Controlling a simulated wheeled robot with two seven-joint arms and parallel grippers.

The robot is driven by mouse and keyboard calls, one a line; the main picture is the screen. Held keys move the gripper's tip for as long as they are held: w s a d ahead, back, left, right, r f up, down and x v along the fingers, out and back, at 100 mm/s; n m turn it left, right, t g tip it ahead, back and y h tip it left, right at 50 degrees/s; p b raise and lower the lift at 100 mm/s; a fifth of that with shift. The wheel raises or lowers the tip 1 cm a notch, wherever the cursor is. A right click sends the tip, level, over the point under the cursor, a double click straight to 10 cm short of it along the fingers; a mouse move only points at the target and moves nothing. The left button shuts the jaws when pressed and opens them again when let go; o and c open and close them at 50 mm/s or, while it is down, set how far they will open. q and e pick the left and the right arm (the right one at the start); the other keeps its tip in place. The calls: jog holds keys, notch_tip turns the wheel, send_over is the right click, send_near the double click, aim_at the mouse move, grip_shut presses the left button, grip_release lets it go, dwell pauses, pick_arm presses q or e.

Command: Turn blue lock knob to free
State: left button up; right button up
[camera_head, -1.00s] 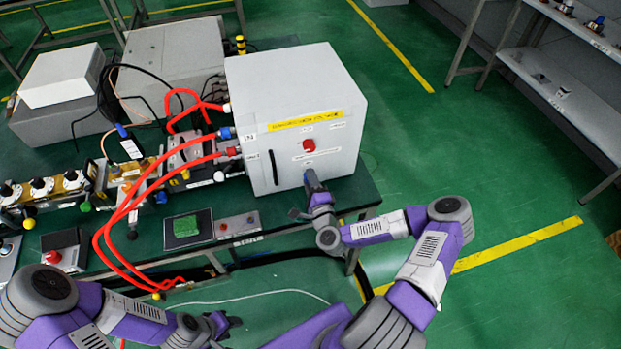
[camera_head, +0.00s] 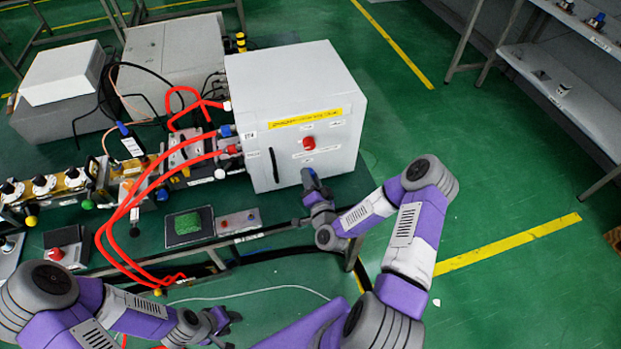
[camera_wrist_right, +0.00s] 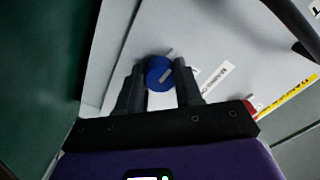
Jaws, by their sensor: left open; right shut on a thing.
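The blue lock knob (camera_wrist_right: 158,73) sits on the front of the white cabinet (camera_head: 322,163), low on the panel. It has a pale mark across its face. My right gripper (camera_wrist_right: 158,85) is shut on it, with one finger on each side. In the head view my right gripper (camera_head: 311,186) is at the lower front of the cabinet, and its knob end (camera_head: 307,177) shows as a small blue patch. My left gripper (camera_head: 230,325) is open and empty in front of the bench, away from the cabinet.
A red knob (camera_head: 308,143) sits above on the same cabinet front, under a yellow label (camera_head: 305,118). A dark handle (camera_head: 274,165) is on its left. Red hoses (camera_head: 125,215) run across the bench left of the cabinet.

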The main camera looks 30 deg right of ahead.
jog(key=shift+n, duration=0.5)
jog(key=o, duration=1)
jog(key=shift+o, duration=0.2)
jog(key=v, duration=0.7)
jog(key=shift+s, duration=0.35)
jog(key=shift+f, duration=0.1)
